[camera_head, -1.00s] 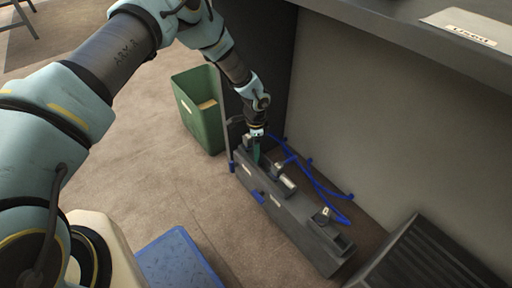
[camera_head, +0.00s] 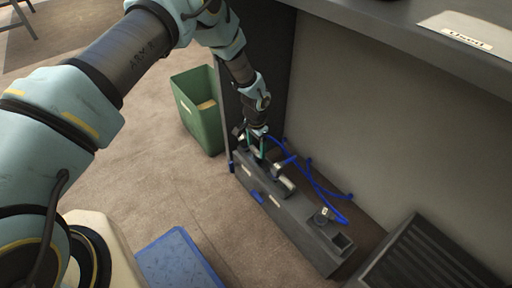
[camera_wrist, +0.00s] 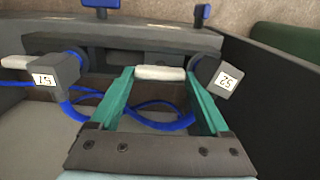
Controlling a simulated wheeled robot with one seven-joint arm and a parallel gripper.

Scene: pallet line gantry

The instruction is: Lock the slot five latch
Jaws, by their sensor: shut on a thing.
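My gripper (camera_head: 262,150) reaches down to the far end of the long dark grey latch unit (camera_head: 305,232) on the floor. In the wrist view its two green fingers (camera_wrist: 163,82) stand apart, with a short white bar (camera_wrist: 160,73) between their tips, and they are shut on it. Grey blocks with small number labels stand on both sides, one at the left (camera_wrist: 55,76) and a tilted one at the right (camera_wrist: 222,78). The labels are too small to read surely. In the head view my gripper hides the held bar. I cannot tell which slot it belongs to.
Blue hoses (camera_head: 318,183) lie behind the unit, along the grey wall (camera_head: 385,125). A green bin (camera_head: 201,112) stands left of the unit, a blue box (camera_head: 178,262) in front. A dark ribbed grate (camera_head: 430,262) is at the right. Open floor lies to the left.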

